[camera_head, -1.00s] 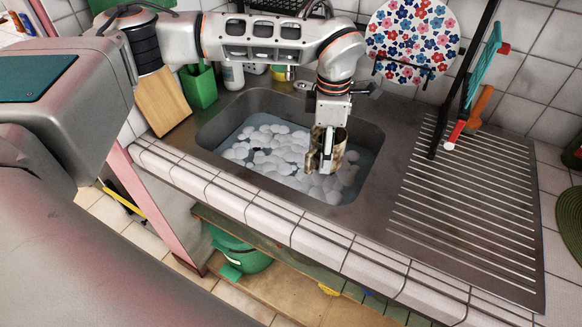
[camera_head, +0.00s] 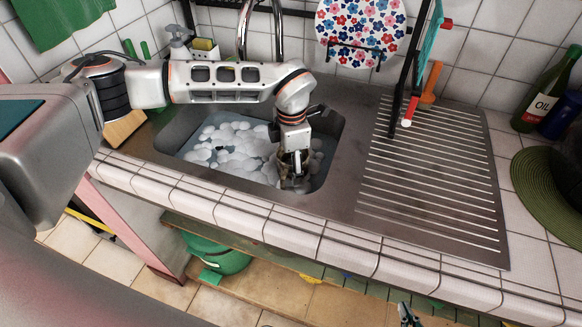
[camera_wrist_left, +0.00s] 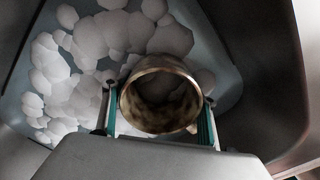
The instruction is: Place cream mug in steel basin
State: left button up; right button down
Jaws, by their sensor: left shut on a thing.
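The cream mug (camera_wrist_left: 160,97), brownish and stained-looking, is between the two fingers of my left gripper (camera_head: 292,180). In the left wrist view I look into its open round mouth, with a finger on each side. In the head view the gripper and mug are low inside the right part of the steel basin (camera_head: 336,140), amid water and white foam. I cannot tell whether the mug touches the water or the basin floor. My right gripper (camera_head: 408,316) shows only as a small piece at the bottom edge; its jaws are unclear.
A ribbed drainboard (camera_head: 430,190) lies right of the basin, with a dark upright rack post between. A floral plate (camera_head: 360,25) stands behind. A faucet (camera_head: 262,25) rises at the back. An oil bottle (camera_head: 546,90) and green round mat (camera_head: 555,190) are at the right.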

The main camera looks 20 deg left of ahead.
pick_arm(q)
jog(key=shift+f, duration=0.15)
jog(key=shift+f, duration=0.1)
jog(key=o, duration=1.3)
jog(key=shift+f, duration=0.1)
notch_tip(320, 180, up, 12)
jog(key=shift+r, duration=0.2)
